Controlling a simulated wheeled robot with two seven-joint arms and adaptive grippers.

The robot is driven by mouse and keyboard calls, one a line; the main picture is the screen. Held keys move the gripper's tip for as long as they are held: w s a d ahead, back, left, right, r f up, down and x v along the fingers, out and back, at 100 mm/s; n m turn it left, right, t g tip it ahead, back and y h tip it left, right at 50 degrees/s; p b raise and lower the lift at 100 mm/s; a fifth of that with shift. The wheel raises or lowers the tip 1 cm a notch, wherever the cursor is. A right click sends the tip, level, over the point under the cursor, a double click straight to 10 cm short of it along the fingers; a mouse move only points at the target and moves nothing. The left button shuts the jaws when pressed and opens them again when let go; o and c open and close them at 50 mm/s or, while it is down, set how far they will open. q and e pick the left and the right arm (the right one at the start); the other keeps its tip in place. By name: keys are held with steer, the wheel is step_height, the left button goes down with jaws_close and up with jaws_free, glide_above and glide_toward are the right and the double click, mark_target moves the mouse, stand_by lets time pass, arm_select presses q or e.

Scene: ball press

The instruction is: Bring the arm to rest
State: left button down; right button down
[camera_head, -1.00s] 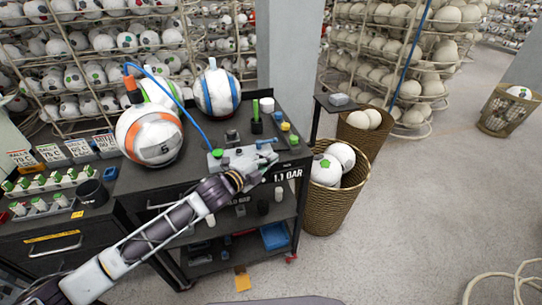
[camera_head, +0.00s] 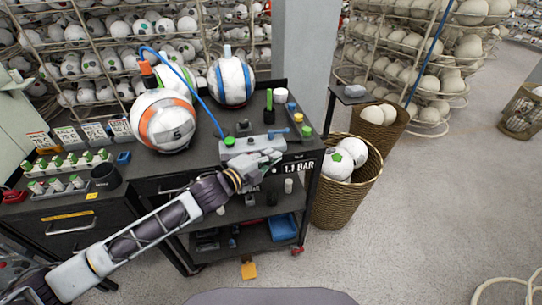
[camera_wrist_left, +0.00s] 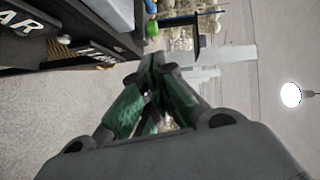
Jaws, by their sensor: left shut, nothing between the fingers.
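My left arm (camera_head: 150,225) reaches in from the lower left of the head view. My left gripper (camera_head: 272,161) is at the front edge of the black cart, just in front of the grey press unit (camera_head: 252,144) with its green button and blue lever. In the left wrist view the green-lined fingers (camera_wrist_left: 150,68) come together at the tips with nothing between them. The cart's lettered front edge shows at the upper left there. An orange-and-white ball (camera_head: 164,121) and a blue-striped ball (camera_head: 231,80) sit on the cart top. My right gripper is not in view.
A wicker basket (camera_head: 338,196) with balls stands right of the cart, with another basket (camera_head: 378,127) behind it. A blue hose (camera_head: 187,82) arches over the cart top. Racks of balls fill the back.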

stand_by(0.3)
arm_select(q)
steer(key=s+a+f+n+g+y, duration=0.4)
steer(key=s+a+f+n+y, duration=0.1)
steer(key=s+a+f+n, duration=0.6)
steer(key=s+a+f+n+g+y, duration=0.55)
steer(key=s+a+f+n, duration=0.35)
steer(key=s+a+n, duration=0.4)
steer(key=s+d+f+m, duration=0.1)
steer(key=s+f, duration=0.2)
steer(key=f, duration=3)
steer(key=s+a+f+g, duration=0.1)
steer(key=s+a+f, duration=0.1)
steer(key=s+f, duration=0.8)
steer(key=s+a+f, duration=0.1)
steer(key=s+f, duration=0.9)
steer(key=s, duration=0.2)
steer(key=shift+s+a+m+g, duration=0.25)
steer(key=shift+a+m+g, duration=0.05)
steer(key=shift+a+g, duration=0.05)
steer(key=shift+y, duration=0.25)
